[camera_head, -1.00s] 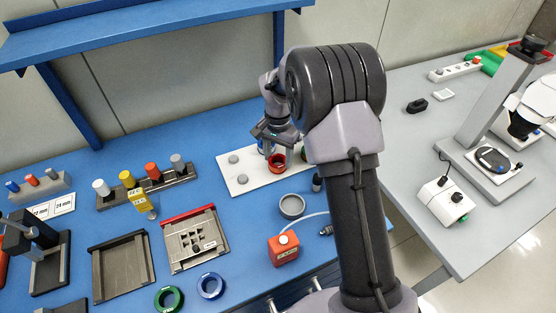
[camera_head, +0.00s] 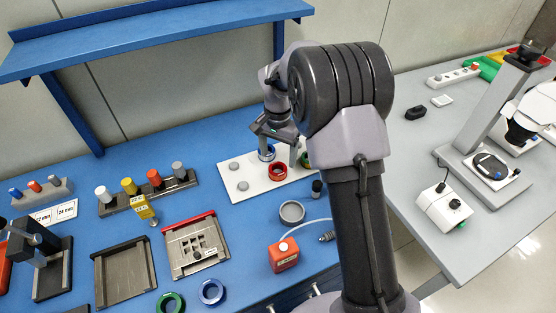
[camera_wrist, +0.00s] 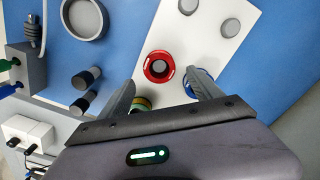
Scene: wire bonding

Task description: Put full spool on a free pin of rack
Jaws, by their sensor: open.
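The rack is a white board (camera_head: 258,189) with short grey pins on the blue bench. A red spool (camera_head: 277,172) sits around a pin; in the wrist view the red spool (camera_wrist: 150,75) shows the grey pin top in its centre. A blue spool (camera_head: 267,154) and a green one (camera_head: 304,160) are also on the rack, partly hidden by my fingers. Two bare pins (camera_head: 233,166) (camera_head: 242,184) stand at the rack's left. My gripper (camera_wrist: 157,84) is open and empty, above and behind the red spool, its fingers apart from it. I cannot tell which spool is full.
Loose green (camera_head: 170,303) and blue (camera_head: 211,291) rings lie at the bench front. A grey round dish (camera_head: 292,212), a red box with a cable (camera_head: 284,257) and a dark post (camera_head: 317,188) stand near the rack. A blue shelf (camera_head: 160,38) overhangs the back.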

